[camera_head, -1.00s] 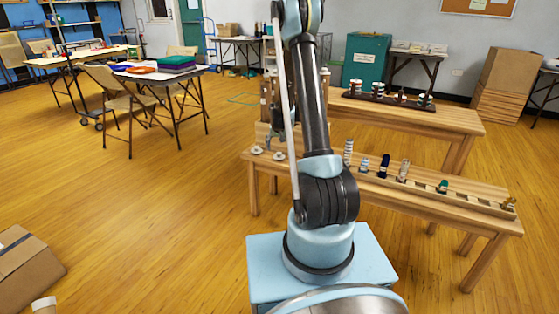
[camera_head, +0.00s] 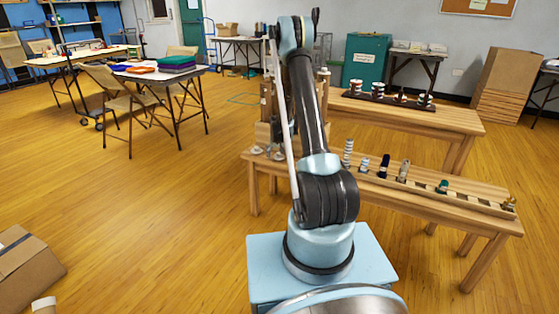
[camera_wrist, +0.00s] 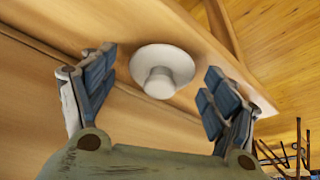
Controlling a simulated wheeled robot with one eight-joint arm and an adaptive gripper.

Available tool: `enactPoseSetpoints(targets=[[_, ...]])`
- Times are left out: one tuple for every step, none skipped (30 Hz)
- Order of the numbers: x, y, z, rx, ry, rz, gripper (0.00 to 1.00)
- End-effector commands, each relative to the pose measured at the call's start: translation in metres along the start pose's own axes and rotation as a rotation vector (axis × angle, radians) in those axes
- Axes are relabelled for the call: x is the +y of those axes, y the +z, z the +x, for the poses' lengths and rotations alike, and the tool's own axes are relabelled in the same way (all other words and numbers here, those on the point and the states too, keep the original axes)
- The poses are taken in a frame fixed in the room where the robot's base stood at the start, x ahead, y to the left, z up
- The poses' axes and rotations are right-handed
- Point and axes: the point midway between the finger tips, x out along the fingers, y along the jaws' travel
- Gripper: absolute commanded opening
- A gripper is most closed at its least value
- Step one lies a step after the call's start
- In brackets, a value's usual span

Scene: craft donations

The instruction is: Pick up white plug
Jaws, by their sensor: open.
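A white plug (camera_wrist: 163,68), a round disc with a short knob, sits on the wooden bench in the wrist view. My gripper (camera_wrist: 160,74) is open, with one blue-padded finger on each side of the plug. I see gaps between the plug and both fingers. A second small pale knob (camera_wrist: 88,51) shows partly behind the left finger. In the head view, a white plug (camera_head: 257,150) and another plug (camera_head: 279,156) are at the left end of the low bench. My gripper is mostly hidden behind my arm there, so I cannot tell which plug is between the fingers.
The low bench (camera_head: 425,205) carries a row of several spool-like items to the right of my arm. A taller table (camera_head: 460,121) with more spools stands behind it. Open floor (camera_head: 170,220) lies left of the bench.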

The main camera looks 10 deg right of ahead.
Motion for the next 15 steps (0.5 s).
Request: enactPoseSetpoints(targets=[[0.0, 0.0, 0.0011, 0.0, 0.0, 0.0, 0.79], [0.0001, 0.0, 0.0014, 0.0, 0.0, 0.0, 0.79], [0.0, 0.0, 0.0014, 0.0, 0.0, 0.0, 0.79], [0.0, 0.0, 0.0014, 0.0, 0.0, 0.0, 0.79], [0.0, 0.0, 0.0013, 0.0, 0.0, 0.0, 0.79], [0.0, 0.0, 0.0013, 0.0, 0.0, 0.0, 0.79], [0.0, 0.0, 0.0013, 0.0, 0.0, 0.0, 0.79], [0.0, 0.0, 0.0012, 0.0, 0.0, 0.0, 0.75], [0.0, -0.0001, 0.0012, 0.0, 0.0, 0.0, 0.66], [0.0, -0.0001, 0.0012, 0.0, 0.0, 0.0, 0.62], [0.0, -0.0001, 0.0012, 0.0, 0.0, 0.0, 0.58], [0.0, -0.0001, 0.0012, 0.0, 0.0, 0.0, 0.51], [0.0, -0.0001, 0.0012, 0.0, 0.0, 0.0, 0.46], [0.0, -0.0001, 0.0011, 0.0, 0.0, 0.0, 0.45], [0.0, -0.0001, 0.0012, 0.0, 0.0, 0.0, 0.45]])
